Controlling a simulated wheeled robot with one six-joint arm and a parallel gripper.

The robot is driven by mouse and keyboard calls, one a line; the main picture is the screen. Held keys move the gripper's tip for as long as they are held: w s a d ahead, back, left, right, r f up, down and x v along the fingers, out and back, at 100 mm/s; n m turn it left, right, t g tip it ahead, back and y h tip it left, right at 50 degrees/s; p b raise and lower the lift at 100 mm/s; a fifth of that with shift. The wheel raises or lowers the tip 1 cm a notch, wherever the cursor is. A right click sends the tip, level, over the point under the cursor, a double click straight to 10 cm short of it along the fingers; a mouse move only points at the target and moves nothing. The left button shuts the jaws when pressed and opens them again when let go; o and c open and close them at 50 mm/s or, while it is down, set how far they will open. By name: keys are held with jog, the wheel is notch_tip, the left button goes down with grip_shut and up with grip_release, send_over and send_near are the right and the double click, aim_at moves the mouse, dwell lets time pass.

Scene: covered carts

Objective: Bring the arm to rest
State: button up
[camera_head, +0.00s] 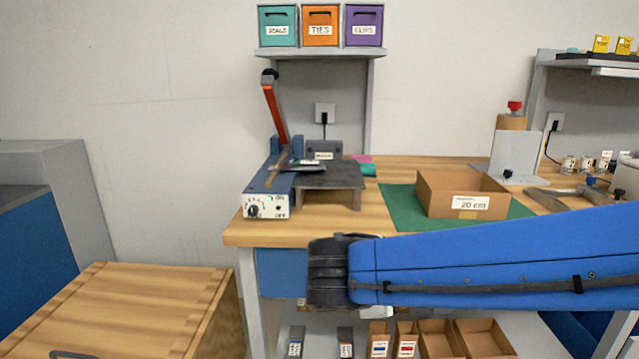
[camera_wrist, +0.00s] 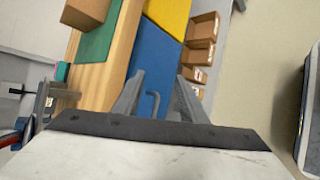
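My arm (camera_head: 490,262) reaches in from the right in the head view, blue, ending in a dark joint in front of the workbench. My gripper does not show clearly in that view. In the wrist view my gripper (camera_wrist: 160,75) has its two grey fingers spread apart, with nothing held between them. Behind the fingers is the blue drawer front (camera_wrist: 155,57) of the bench, with a grey bar handle (camera_wrist: 152,104) showing between them.
The wooden workbench (camera_head: 400,200) carries a red-handled sealer (camera_head: 275,175), a green mat (camera_head: 400,208) and a cardboard box (camera_head: 462,194). Small open bins (camera_head: 485,338) stand on the lower shelf. A wood-topped cart (camera_head: 130,305) stands front left. Some floor (camera_wrist: 255,60) is clear.

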jog(key=s+d+f+m+g+y, duration=0.2)
jog(key=s+d+f+m+y, duration=0.1)
jog(key=s+d+m, duration=0.4)
jog(key=s+d+f+m+g+y, duration=0.2)
jog(key=s+d+f+m+y, duration=0.1)
jog(key=s+d+m, duration=0.4)
jog(key=shift+s+f+m+y, duration=0.4)
jog(key=shift+s+f+m, duration=0.5)
jog(key=shift+s+m, duration=0.15)
